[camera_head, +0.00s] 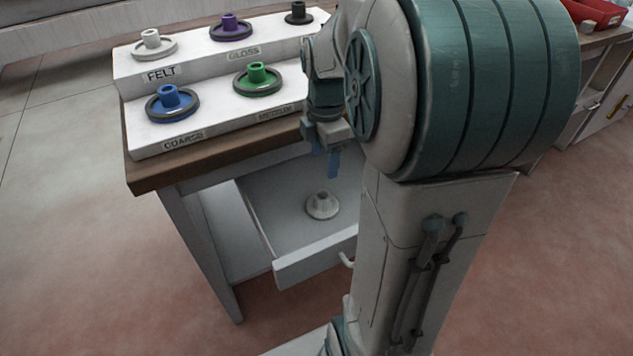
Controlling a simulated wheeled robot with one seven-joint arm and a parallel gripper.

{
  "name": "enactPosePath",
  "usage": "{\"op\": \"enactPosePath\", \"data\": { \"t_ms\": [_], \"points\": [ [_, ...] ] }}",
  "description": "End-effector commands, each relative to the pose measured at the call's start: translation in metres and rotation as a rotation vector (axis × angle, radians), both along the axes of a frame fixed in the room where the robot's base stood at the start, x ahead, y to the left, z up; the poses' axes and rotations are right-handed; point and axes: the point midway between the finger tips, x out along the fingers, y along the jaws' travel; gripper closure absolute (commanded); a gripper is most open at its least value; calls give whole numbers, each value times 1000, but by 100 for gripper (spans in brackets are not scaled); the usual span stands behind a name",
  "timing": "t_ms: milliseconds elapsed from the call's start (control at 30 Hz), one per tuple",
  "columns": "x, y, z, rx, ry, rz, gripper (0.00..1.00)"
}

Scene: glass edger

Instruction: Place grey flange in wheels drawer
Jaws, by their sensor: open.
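The grey flange (322,205) lies inside the open drawer (315,258) under the table, on the drawer's floor. It is a pale grey disc with a short raised hub, and it sits upright with nothing holding it. My gripper (333,165) is above the drawer, higher than the flange and apart from it. Its blue fingers point down and are open and empty. My arm hides the right part of the drawer, and no label shows on the drawer front.
A white stepped rack (210,85) on the wooden table (150,180) holds several wheels with coloured hubs, including blue (171,100), green (257,78) and purple (231,27). Labels read FELT, GLOSS and COARSE. A red bin (600,14) stands on a bench at the far right.

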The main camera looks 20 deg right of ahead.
Motion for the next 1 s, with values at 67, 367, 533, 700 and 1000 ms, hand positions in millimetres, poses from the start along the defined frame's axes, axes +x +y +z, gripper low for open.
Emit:
{"op": "enactPosePath", "data": {
  "t_ms": [67,367,533,700,1000],
  "points": [
    [-6,8,1,0,-8,-74,41],
    [-46,49,3,20,-63,-616,41],
    [-72,69,-1,50,-90,-953,41],
    [-96,85,-6,87,-109,-1263,41],
    [-116,97,-14,127,-116,-1541,41]
  ]
}}
